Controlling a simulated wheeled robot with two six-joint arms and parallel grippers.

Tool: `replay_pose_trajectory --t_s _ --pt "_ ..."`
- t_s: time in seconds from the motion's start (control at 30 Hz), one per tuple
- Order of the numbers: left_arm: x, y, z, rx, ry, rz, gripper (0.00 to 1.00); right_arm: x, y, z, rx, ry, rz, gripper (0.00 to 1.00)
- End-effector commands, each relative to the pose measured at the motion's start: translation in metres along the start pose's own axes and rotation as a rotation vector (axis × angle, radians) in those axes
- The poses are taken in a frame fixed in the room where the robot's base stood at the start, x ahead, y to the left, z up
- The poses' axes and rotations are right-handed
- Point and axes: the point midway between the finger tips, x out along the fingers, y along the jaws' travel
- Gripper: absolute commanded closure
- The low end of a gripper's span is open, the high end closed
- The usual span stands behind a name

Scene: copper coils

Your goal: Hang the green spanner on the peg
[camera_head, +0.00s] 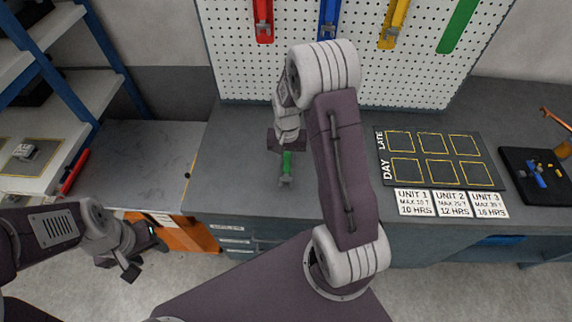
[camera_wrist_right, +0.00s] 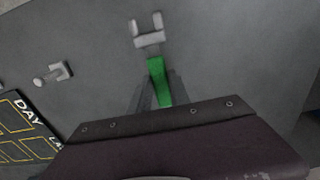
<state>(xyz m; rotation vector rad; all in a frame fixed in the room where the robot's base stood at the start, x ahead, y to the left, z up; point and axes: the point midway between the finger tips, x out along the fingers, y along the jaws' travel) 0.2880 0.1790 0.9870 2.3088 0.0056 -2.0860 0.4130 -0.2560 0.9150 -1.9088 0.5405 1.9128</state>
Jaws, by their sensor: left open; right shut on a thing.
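The green spanner (camera_head: 286,167) has a green handle and a grey open-ended head. My right gripper (camera_head: 284,148) is shut on its handle over the grey bench, left of my right forearm in the head view. In the right wrist view the spanner (camera_wrist_right: 157,72) sticks out beyond the fingers, its forked head foremost. A green strip (camera_head: 458,25) without a grey head shows at the pegboard's right; I cannot make out a peg there. My left gripper (camera_head: 130,262) is open and empty at the lower left, beyond the bench front.
The white pegboard (camera_head: 285,75) holds red (camera_head: 264,18), blue (camera_head: 329,18) and yellow (camera_head: 395,22) spanners. A dark DAY/LATE board (camera_head: 435,158) lies on the bench. A black tray (camera_head: 518,166) stands right. A small grey fitting (camera_wrist_right: 55,74) shows in the wrist view.

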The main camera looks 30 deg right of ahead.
Motion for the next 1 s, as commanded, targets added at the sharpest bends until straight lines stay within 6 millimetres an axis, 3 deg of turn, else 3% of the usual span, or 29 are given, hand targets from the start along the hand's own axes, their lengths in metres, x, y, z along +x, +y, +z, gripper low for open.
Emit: replay_pose_trajectory --t_s 0.17,0.4,0.8,0.83,0.87,0.9,1.0 --pt "-0.001 0.0 0.0 0.0 0.0 0.0 0.51 0.005 -0.004 -0.001 0.0 -0.001 0.0 1.0" --pt "-0.009 0.0 -0.001 0.0 0.0 0.0 0.51 0.037 -0.003 0.0 0.0 -0.002 0.001 1.0" --pt "-0.004 0.0 0.0 0.0 0.0 0.0 0.51 0.044 -0.003 -0.001 0.0 0.0 0.0 1.0" --pt "-0.005 0.0 -0.001 0.0 0.0 0.0 0.51 0.043 -0.003 -0.001 0.0 0.0 0.0 0.68" --pt "-0.005 0.0 -0.001 0.0 0.0 0.0 0.51 0.043 -0.003 -0.001 0.0 0.0 0.0 0.6" --pt "-0.005 0.0 -0.001 0.0 0.0 0.0 0.51 0.043 -0.003 -0.001 0.0 0.0 0.0 0.55" --pt "-0.005 0.0 -0.001 0.0 0.0 0.0 0.51 0.043 -0.003 -0.001 0.0 0.0 0.0 0.55"
